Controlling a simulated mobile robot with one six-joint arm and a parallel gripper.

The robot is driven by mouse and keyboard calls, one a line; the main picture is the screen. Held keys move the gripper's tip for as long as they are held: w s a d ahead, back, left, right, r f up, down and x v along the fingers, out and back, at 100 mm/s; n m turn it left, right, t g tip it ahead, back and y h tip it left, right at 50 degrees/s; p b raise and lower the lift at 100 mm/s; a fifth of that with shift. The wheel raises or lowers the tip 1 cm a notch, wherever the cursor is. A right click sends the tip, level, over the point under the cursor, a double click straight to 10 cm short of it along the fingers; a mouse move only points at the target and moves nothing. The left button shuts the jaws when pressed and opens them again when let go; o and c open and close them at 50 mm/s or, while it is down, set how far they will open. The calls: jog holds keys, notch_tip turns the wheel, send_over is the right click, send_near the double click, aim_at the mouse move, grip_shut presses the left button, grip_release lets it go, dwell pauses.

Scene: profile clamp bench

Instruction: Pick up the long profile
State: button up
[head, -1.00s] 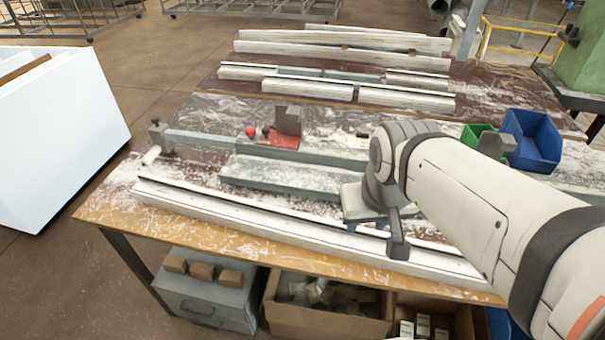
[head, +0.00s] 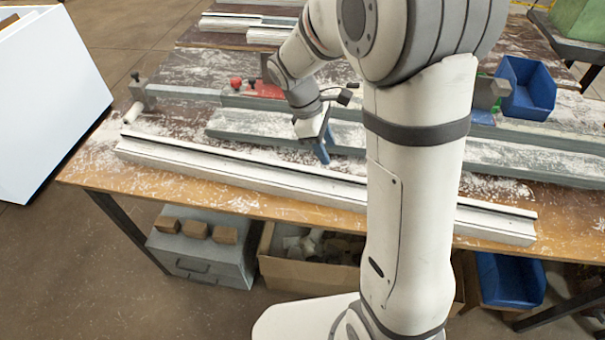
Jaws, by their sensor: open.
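The long profile (head: 240,175), white with a dark groove along its top, lies near the front edge of the bench, running left to right. My arm hides part of it right of the middle. My gripper (head: 326,152) is open, with blue fingers pointing down. In the picture it sits just behind the profile's middle, in front of the grey clamp rail. I cannot tell its exact height over the bench. Nothing shows between its fingers.
A grey clamp rail (head: 235,122) with a red clamp (head: 266,89) runs behind the profile. A blue bin (head: 527,88) stands at the back right. Shorter profiles (head: 232,24) lie at the back. Boxes, including a cardboard one (head: 290,275), are under the bench.

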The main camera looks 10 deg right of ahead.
aim_at(338, 174)
jog(key=x, duration=0.8)
jog(key=shift+p, duration=0.35)
jog(key=shift+c, duration=0.2)
jog(key=shift+r, duration=0.1)
grip_shut()
dwell(0.6)
